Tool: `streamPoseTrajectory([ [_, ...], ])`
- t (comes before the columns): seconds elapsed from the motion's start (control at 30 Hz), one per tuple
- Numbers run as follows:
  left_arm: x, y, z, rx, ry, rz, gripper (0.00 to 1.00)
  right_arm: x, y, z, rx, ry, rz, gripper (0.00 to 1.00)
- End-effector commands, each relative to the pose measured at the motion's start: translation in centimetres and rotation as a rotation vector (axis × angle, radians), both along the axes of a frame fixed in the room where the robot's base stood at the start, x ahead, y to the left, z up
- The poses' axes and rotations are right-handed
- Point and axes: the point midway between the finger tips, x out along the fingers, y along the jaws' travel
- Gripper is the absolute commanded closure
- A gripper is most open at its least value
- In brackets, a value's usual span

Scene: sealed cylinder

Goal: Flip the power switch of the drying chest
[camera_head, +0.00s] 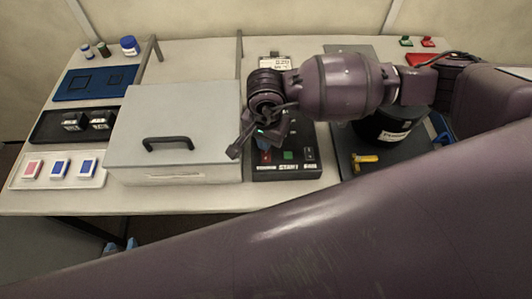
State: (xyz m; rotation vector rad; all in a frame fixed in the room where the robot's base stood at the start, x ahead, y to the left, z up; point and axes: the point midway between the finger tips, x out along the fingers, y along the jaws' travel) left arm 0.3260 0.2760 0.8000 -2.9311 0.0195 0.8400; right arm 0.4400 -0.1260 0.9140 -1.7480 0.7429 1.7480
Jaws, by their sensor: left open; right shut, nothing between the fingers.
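The drying chest is probably the large grey box (175,115) with a closed lid and a dark bar handle (168,143), left of centre. Right of it stands a dark control box (285,173) with a red control (265,157), a green button (288,155) and a small black-and-white switch (310,153). The labels below are small; the middle one seems to read START. My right gripper (262,141), shut and empty, is over the control box's left part, close to the red control. I cannot tell whether it touches. My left gripper is not in view.
A dark round container (385,128) stands on a black mat (355,185) with a yellow tool (364,160). At left are a blue mat (92,87), a black tray (55,130) and a white tray (95,177) with small boxes. Thin posts rise behind the chest.

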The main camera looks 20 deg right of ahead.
Motion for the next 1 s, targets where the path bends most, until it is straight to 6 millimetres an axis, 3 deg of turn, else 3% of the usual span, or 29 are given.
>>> streamPoseTrajectory([
  [1.0,-0.56,0.07,-0.90,0.000,0.013,0.002,0.57,0.01,0.01,-0.67,0.000,0.000,0.000,1.00],
])
